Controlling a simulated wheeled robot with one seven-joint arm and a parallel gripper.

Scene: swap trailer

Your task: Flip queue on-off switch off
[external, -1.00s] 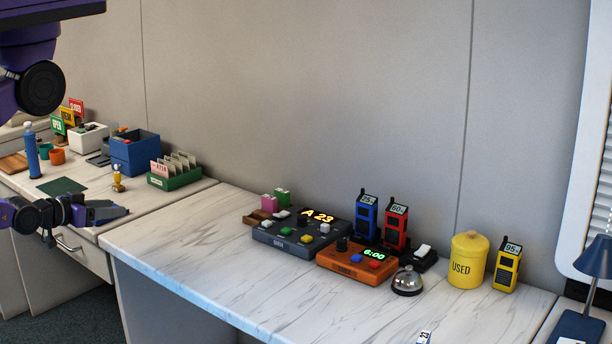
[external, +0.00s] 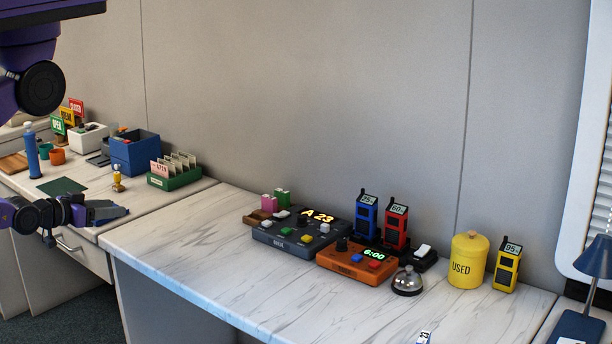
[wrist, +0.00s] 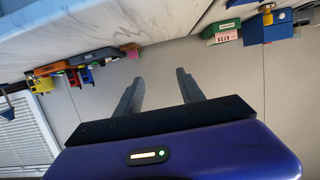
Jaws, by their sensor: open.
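The dark grey queue console (external: 292,233) stands on the marble counter with a lit display reading "A 23". It bears a dark knob and green, yellow and white controls; which one is the on-off switch, and its position, I cannot tell. My gripper (external: 115,212) is at the left of the external view, beside the left counter's front edge and well away from the console. In the wrist view, upside down, my gripper (wrist: 160,88) has its two fingers apart with nothing between them.
An orange timer box (external: 345,265) reading "6:00" and a bell (external: 407,281) stand right of the console. Blue (external: 366,218) and red (external: 395,228) radios stand behind. A yellow "USED" canister (external: 468,262) is farther right. The counter's front left is clear. A green card tray (external: 175,178) sits on the left counter.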

